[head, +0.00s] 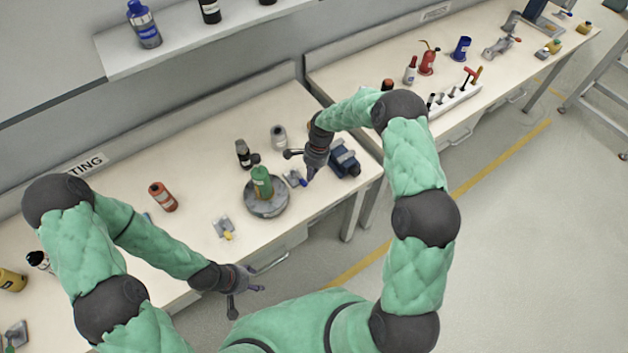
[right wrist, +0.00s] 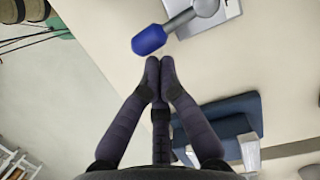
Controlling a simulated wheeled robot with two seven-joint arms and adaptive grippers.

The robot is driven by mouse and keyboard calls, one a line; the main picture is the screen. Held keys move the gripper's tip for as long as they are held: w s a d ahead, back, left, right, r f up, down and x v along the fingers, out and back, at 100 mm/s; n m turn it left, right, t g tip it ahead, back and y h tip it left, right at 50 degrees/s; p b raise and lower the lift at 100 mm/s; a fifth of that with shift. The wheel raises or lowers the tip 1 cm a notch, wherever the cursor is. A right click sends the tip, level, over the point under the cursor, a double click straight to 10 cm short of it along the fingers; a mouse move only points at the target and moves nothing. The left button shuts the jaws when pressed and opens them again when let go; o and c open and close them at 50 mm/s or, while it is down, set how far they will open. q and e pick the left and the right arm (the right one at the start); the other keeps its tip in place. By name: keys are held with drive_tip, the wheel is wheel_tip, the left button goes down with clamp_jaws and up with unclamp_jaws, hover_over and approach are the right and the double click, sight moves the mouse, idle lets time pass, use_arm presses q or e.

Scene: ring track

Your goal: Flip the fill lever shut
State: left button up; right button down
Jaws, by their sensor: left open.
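The fill lever has a blue grip on a grey arm. In the right wrist view the blue grip (right wrist: 150,40) is just beyond my right fingertips, with its grey pivot on a pale plate (right wrist: 212,15). In the head view the lever (head: 298,180) lies on the bench, right of the round grey stand (head: 266,208). My right gripper (head: 311,177) is beside the blue grip, its fingertips (right wrist: 160,62) together and empty. I cannot tell whether they touch the grip. My left gripper (head: 246,300) is open and empty off the bench's front edge.
A green bottle (head: 262,181) stands on the round stand. A blue device (head: 344,160) sits right of my right gripper, close to its fingers in the wrist view (right wrist: 228,125). Dark and grey bottles stand behind. A yellow-tipped fitting (head: 224,228) lies at the front left.

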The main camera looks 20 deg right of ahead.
drive_tip(key=shift+w+a+f, duration=0.1)
drive_tip(key=shift+w+f, duration=0.05)
drive_tip(key=shift+w, duration=0.1)
drive_tip(key=shift+s, duration=0.25)
use_arm(q)
drive_tip(key=shift+w+f, duration=0.1)
drive_tip(key=shift+w, duration=0.15)
use_arm(e)
drive_tip(key=shift+w, duration=0.1)
